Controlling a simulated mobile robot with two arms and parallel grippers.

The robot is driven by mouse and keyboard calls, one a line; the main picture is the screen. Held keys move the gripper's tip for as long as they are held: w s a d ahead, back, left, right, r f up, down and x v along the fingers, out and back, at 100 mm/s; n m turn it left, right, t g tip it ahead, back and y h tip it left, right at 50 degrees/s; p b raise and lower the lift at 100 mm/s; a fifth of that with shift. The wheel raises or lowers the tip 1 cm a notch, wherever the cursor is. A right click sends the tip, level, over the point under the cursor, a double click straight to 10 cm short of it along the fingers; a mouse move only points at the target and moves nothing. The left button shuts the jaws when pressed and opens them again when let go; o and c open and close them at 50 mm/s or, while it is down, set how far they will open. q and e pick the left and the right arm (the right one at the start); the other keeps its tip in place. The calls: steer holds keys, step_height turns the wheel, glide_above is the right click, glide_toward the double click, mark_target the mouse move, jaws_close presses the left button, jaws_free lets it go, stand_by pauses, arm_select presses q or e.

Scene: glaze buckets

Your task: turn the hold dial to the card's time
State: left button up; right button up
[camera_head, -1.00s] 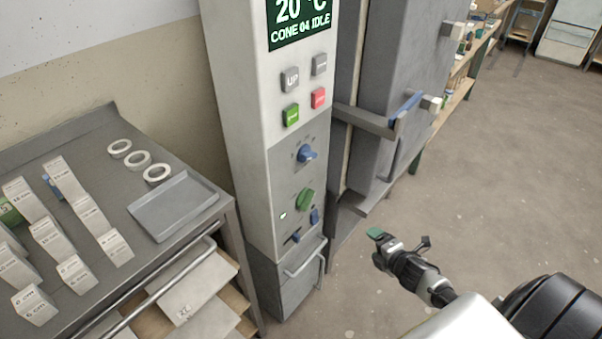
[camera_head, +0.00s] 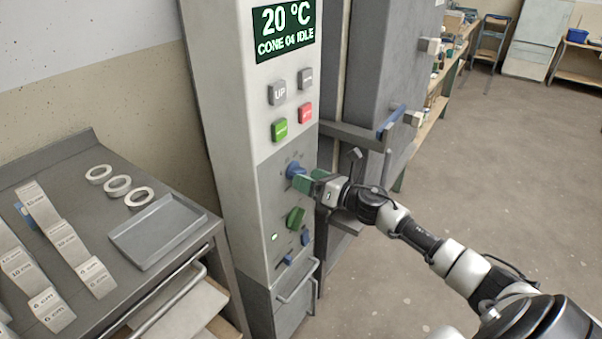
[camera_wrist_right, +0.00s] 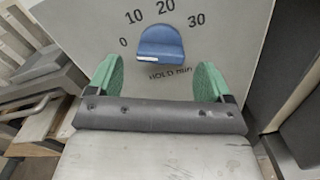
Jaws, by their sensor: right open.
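The hold dial (camera_head: 295,170) is a blue knob on the grey lower panel of the kiln controller. In the right wrist view the blue dial (camera_wrist_right: 160,47) sits above the label "HOLD min", with marks 0, 10, 20 and 30 around it. Which mark it points at I cannot tell for sure. My right gripper (camera_head: 309,182) is at the panel, just in front of the dial. In the wrist view its green fingertips (camera_wrist_right: 158,82) are open, one to each side of the dial and a little short of it. My left gripper is not in view. No time card is readable.
The display (camera_head: 284,31) reads 20 °C, CONE 04 IDLE. Several buttons sit above the dial; a green knob (camera_head: 295,218) and blue switches sit below. The kiln door handle (camera_head: 362,135) juts out right of the panel. A cart with an empty tray (camera_head: 158,232) stands left.

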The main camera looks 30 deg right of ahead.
steer(key=shift+x, duration=1.45)
steer(key=shift+c, duration=0.2)
steer(key=c, duration=0.9)
